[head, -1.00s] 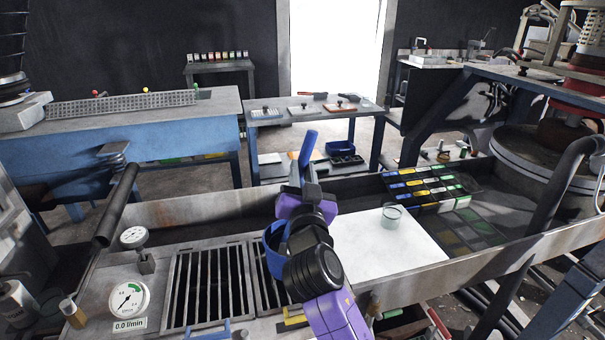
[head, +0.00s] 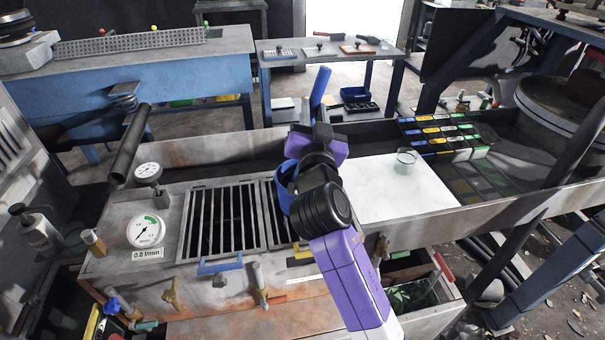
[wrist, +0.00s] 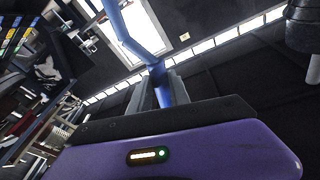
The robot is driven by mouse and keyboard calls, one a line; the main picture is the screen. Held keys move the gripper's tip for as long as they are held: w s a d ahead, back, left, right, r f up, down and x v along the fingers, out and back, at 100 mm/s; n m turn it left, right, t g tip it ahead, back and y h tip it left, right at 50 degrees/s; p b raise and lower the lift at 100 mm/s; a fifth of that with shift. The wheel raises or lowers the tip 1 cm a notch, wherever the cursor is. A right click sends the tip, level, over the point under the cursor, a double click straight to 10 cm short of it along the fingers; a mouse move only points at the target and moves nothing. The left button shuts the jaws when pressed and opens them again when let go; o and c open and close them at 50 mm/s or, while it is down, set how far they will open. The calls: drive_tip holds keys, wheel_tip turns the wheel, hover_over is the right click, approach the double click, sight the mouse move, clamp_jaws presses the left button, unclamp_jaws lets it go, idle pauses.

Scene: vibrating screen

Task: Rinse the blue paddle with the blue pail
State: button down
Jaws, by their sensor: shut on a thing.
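My gripper (head: 318,132) is shut on a blue bar-like thing, which I take to be the blue paddle (head: 320,88). It stands up from the fingers, slightly tilted, in the head view. In the wrist view the blue paddle (wrist: 146,52) rises between the fingers and bends toward the top left. A round blue thing, likely the blue pail (head: 284,176), shows just left of my wrist, over the right end of the grate. My wrist hides much of it, so I cannot tell whether they touch or what it holds.
A slotted grate (head: 222,222) lies left of my arm, beside a flow gauge (head: 146,230) reading 0.0 l/min. A white board (head: 385,195) with a glass beaker (head: 405,160) lies to the right. A dark pipe (head: 130,145) sticks out at the left.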

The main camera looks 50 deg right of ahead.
sight(322, 74)
drive_tip(key=shift+b, duration=0.55)
idle(0.8)
drive_tip(key=shift+d, duration=1.15)
drive_tip(key=shift+r+p, duration=0.2)
drive_tip(key=shift+p, duration=0.1)
drive_tip(key=shift+r+p, duration=2.85)
drive_tip(key=shift+r, duration=1.2)
